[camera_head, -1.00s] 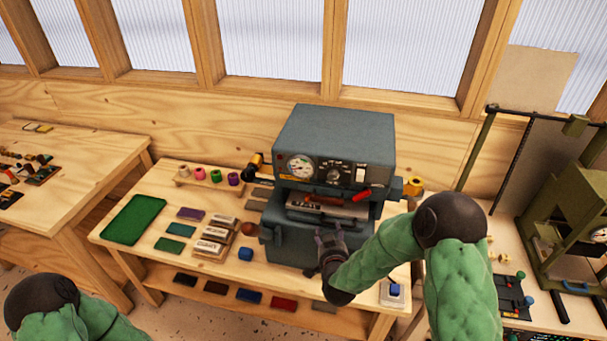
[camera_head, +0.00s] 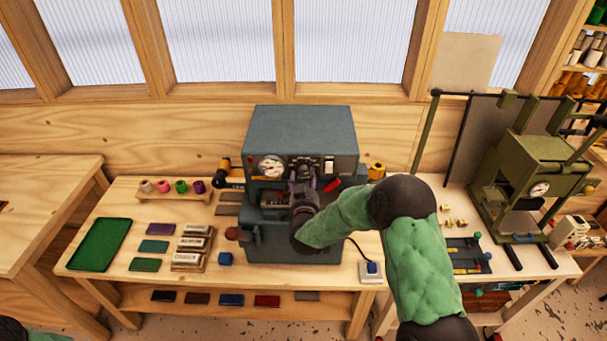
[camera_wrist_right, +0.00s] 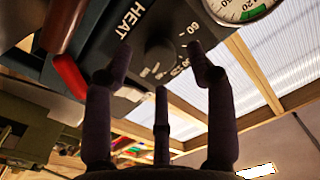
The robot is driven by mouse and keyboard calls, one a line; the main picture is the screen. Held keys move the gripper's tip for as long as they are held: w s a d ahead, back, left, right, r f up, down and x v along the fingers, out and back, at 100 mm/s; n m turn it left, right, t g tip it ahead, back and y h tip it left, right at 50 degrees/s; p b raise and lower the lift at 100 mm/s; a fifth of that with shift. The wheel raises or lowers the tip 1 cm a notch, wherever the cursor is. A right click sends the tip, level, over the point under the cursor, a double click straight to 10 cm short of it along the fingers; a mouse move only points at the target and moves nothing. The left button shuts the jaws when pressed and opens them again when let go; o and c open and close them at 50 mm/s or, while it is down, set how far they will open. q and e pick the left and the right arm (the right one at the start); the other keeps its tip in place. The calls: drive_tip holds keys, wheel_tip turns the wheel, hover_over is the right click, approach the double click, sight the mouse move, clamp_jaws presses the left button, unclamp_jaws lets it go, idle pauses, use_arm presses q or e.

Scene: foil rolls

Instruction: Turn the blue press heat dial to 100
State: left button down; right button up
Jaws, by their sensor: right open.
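The blue-grey press (camera_head: 300,132) stands on the wooden bench in the head view, with a dark front panel. The heat dial (camera_wrist_right: 160,52) is a dark round knob beside the word HEAT and white scale numbers in the right wrist view; I cannot read its exact setting. My right gripper (camera_head: 303,186) is open in front of the panel, hiding part of the dial in the head view. In the right wrist view its dark fingers (camera_wrist_right: 155,75) spread around the line to the dial, with nothing between them; contact cannot be told. My left gripper is out of view.
A round gauge (camera_head: 271,167) sits left of the dial, and a red handle (camera_head: 333,184) right of and below it. A green tray (camera_head: 101,245) and several coloured foil rolls are at left. An olive press (camera_head: 540,180) stands at right.

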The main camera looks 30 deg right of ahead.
drive_tip(key=shift+x, duration=1.25)
clamp_jaws()
